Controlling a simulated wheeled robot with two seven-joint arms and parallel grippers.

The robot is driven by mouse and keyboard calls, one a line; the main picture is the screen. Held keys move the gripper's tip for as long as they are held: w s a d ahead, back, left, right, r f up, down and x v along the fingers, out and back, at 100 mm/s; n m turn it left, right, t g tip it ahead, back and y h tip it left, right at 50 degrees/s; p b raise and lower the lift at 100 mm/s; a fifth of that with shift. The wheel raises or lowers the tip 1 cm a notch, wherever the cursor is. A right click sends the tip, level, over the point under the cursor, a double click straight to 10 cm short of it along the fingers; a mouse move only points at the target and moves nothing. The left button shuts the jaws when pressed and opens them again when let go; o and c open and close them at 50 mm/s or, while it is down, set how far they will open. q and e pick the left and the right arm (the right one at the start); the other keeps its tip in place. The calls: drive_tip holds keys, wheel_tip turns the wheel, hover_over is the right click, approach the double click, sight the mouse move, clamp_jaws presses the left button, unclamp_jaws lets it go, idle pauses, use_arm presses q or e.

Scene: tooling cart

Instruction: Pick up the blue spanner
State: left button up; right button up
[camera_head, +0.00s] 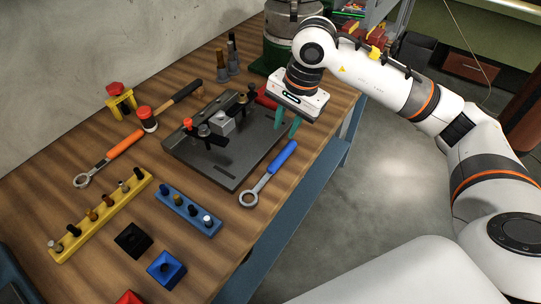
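The blue spanner (282,158) lies on the wooden table near its right edge, beside a dark grey plate. Its blue handle points up and to the right, and its metal ring end is toward the lower left. My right gripper (287,122) has green fingers that point down, spread apart with nothing between them. It shows just beyond the handle's upper end, apart from the spanner; its exact height is hard to tell. My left gripper is not in view.
The dark plate (243,170) carries a clamp fixture (219,124). An orange-handled spanner (122,146), a hammer (178,98), a yellow peg rack (103,215) and a blue peg rack (187,210) lie to the left. The table's right edge is close to the spanner.

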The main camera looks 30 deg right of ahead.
drive_tip(key=p, duration=0.2)
hover_over(282, 156)
drive_tip(key=shift+h, duration=0.4)
drive_tip(key=f, duration=0.4)
drive_tip(key=d+f, duration=0.1)
drive_tip(key=f, duration=0.1)
drive_tip(key=shift+s, duration=0.25)
drive_tip(key=f, duration=0.2)
drive_tip(key=a+f+p, duration=0.1)
drive_tip(key=f, duration=0.1)
drive_tip(key=shift+w+f, duration=0.15)
drive_tip(key=shift+f, duration=0.2)
drive_tip(key=shift+w+f, duration=0.1)
drive_tip(key=shift+f, duration=0.3)
drive_tip(key=shift+c, duration=0.4)
clamp_jaws()
